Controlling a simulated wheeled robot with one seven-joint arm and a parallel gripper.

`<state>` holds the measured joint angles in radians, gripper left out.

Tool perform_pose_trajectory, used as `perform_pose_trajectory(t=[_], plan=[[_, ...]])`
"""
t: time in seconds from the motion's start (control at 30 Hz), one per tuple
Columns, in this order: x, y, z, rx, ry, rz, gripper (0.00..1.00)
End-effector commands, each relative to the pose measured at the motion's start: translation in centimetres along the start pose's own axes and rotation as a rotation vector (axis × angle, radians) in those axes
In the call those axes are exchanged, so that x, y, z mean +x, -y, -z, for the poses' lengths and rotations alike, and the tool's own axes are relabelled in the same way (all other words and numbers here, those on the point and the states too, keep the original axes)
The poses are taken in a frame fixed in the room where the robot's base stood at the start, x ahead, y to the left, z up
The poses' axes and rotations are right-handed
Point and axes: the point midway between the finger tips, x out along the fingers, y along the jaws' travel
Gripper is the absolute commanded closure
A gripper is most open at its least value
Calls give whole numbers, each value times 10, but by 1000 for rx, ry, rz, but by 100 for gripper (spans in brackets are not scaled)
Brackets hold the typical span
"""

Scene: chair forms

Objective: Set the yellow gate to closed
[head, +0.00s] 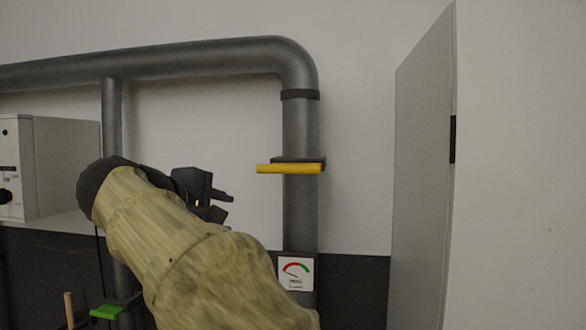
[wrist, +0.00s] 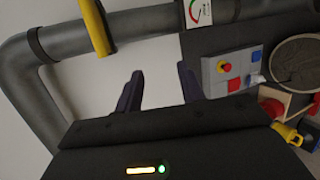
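The yellow gate is a yellow bar handle (head: 290,169) on a dark mount on the grey vertical pipe (head: 300,220). The bar lies about level, crosswise to the pipe, with its end sticking out left. In the wrist view the yellow bar (wrist: 97,25) is at the upper left, also crossing the pipe. My gripper (head: 222,203) is left of the pipe and a little below the bar, partly hidden by my arm. In the wrist view my gripper (wrist: 160,85) has its two dark fingers apart with nothing between them. The bar is beyond the fingers and not touching them.
A red-green gauge (head: 295,272) is low on the same pipe. A green handle (head: 107,312) is on another pipe at lower left. A grey box (head: 60,165) stands at left, a cabinet (head: 425,170) at right. The wrist view shows a button panel (wrist: 230,75).

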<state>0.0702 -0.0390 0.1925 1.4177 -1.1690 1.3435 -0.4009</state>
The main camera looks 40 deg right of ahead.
Motion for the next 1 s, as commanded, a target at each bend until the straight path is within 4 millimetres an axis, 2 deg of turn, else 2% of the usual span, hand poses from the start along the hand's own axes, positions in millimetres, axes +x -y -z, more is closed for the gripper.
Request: perform_pose_trajectory(t=[0.03,0.1,0.2,0.67,0.87,1.0], plan=[[-14,-35,-17,24,40,-48,61],[-26,-62,-36,47,91,-97,61],[-36,-80,-52,65,133,-132,61],[-32,-82,-55,68,142,-137,61],[-9,-86,-59,68,144,-136,61],[15,-90,-63,66,145,-135,61]])
